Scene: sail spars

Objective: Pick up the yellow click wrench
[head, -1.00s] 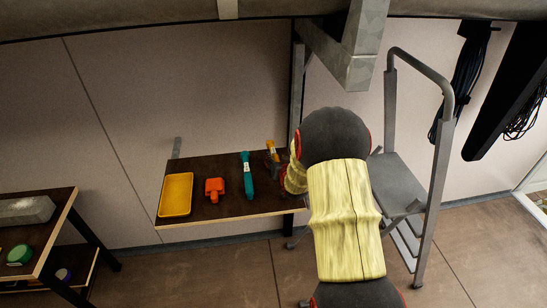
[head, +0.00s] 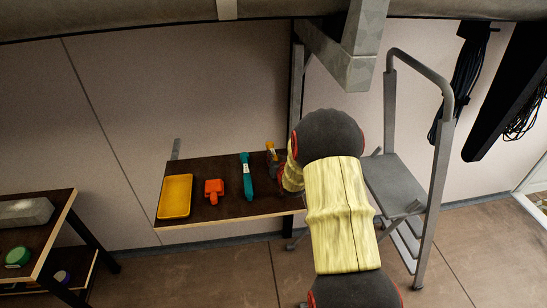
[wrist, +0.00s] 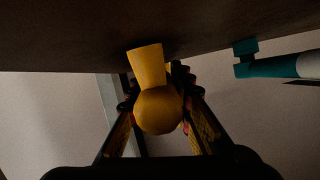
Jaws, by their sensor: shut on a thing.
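The yellow click wrench (wrist: 159,111) is in the middle of the wrist view, its rounded end toward the camera and its narrower part running up to the dark shelf surface. My gripper (wrist: 156,82) is shut on it, with a finger on each side. In the head view, the wrench's yellow end (head: 271,146) shows at the right part of the shelf, beside my gripper (head: 272,157). My arm hides much of that spot. I cannot tell whether the wrench still touches the shelf.
The dark wall shelf (head: 225,208) also holds a teal tool (head: 247,178), an orange-red object (head: 213,190) and a yellow tray (head: 175,196). A grey step ladder (head: 436,150) stands right of my arm. Another rack (head: 60,215) stands at the left.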

